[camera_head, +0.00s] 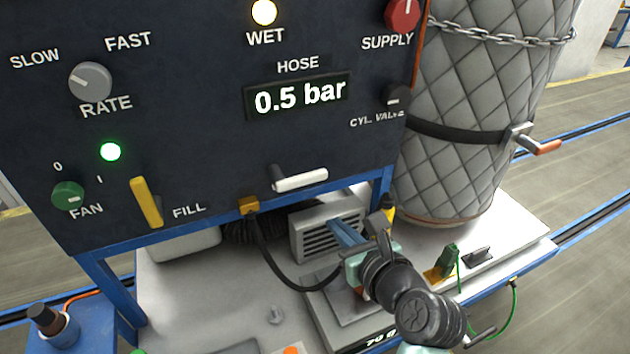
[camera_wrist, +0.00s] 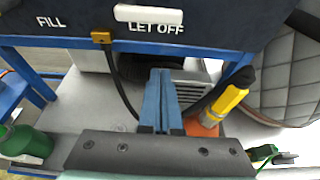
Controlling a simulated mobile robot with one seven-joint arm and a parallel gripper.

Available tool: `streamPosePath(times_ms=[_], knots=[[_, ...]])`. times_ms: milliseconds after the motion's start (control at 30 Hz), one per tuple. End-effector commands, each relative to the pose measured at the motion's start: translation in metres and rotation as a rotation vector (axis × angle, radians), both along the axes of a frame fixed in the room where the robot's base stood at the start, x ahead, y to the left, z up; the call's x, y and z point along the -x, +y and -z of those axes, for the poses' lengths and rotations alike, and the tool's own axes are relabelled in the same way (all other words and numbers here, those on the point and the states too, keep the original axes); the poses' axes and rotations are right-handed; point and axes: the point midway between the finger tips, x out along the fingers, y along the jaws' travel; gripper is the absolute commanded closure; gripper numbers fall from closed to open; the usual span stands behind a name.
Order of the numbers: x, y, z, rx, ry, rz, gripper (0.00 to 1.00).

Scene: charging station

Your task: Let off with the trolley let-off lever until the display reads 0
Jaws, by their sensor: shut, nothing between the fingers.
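The hose display (camera_head: 300,95) on the dark panel reads 0.5 bar. The let-off lever is a white bar (camera_head: 300,179) at the panel's lower edge, lying nearly level. In the wrist view the white lever (camera_wrist: 148,14) sits at the top, above the words LET OFF. My gripper (camera_head: 338,226) has blue fingers, shut and empty. It is below and a little right of the lever in the head view, apart from it. In the wrist view the closed fingertips (camera_wrist: 160,72) point up toward the panel's lower edge, below the lever.
A yellow fill lever (camera_head: 146,202) is left of the let-off lever. A black hose hangs from a brass fitting (camera_head: 249,205). A grey vented box (camera_head: 312,238) stands behind my fingers. A quilted cylinder (camera_head: 470,110) with strap and chain stands right. A yellow-and-orange object (camera_wrist: 228,100) is right of my fingers.

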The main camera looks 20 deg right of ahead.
Motion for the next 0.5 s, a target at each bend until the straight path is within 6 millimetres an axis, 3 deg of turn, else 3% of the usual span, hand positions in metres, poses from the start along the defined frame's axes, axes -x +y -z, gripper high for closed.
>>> streamPosePath(times_ms=[500], knots=[[-0.078,0.004,0.025,0.005,-0.002,-0.004,1.00]])
